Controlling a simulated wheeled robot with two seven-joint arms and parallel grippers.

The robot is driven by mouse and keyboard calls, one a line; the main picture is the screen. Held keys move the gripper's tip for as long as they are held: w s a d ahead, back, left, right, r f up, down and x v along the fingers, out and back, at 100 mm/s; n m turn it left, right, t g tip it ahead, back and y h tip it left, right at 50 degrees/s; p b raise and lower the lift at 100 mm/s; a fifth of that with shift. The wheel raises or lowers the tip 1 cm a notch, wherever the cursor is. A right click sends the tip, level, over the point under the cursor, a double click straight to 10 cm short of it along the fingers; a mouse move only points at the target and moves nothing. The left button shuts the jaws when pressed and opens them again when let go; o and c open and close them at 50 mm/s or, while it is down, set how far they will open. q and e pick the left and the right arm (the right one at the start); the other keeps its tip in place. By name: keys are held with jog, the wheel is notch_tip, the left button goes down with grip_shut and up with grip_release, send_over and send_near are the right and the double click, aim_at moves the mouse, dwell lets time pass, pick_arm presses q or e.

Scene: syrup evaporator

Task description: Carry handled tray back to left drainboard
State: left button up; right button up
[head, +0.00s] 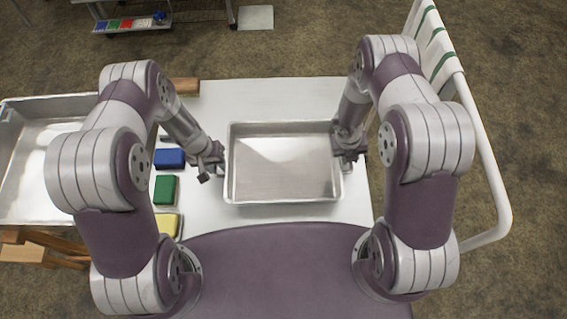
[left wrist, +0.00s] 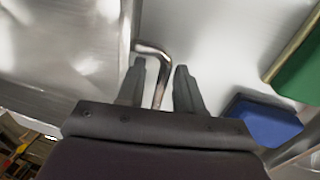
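The handled tray (head: 285,182) is a shallow, empty metal pan, lying level on the white worktop. My left gripper (head: 214,160) is at its left side. In the left wrist view a bent metal handle (left wrist: 160,82) runs between the two fingers (left wrist: 160,85), with a gap beside it, so the gripper is open around the handle. My right gripper (head: 346,150) is at the tray's right side; its fingers are too small and dark to tell whether they are closed. I cannot tell which surface is the left drainboard.
A large metal basin (head: 38,165) stands at the left. Blue (head: 170,159), green (head: 165,190) and yellow (head: 167,223) blocks lie between it and the tray. A white rail (head: 485,165) with pale slats runs along the right. The worktop (head: 275,96) behind the tray is clear.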

pick_arm(q)
jog(key=shift+s+f, duration=0.1)
jog(key=shift+f, duration=0.1)
pick_arm(e)
jog(key=shift+f, duration=0.1)
pick_arm(q)
jog(key=shift+c, duration=0.3)
pick_arm(e)
jog(key=shift+c, duration=0.4)
pick_arm(q)
jog(key=c, duration=0.5)
pick_arm(e)
grip_shut()
pick_arm(q)
grip_shut()
jog(key=shift+r, duration=0.1)
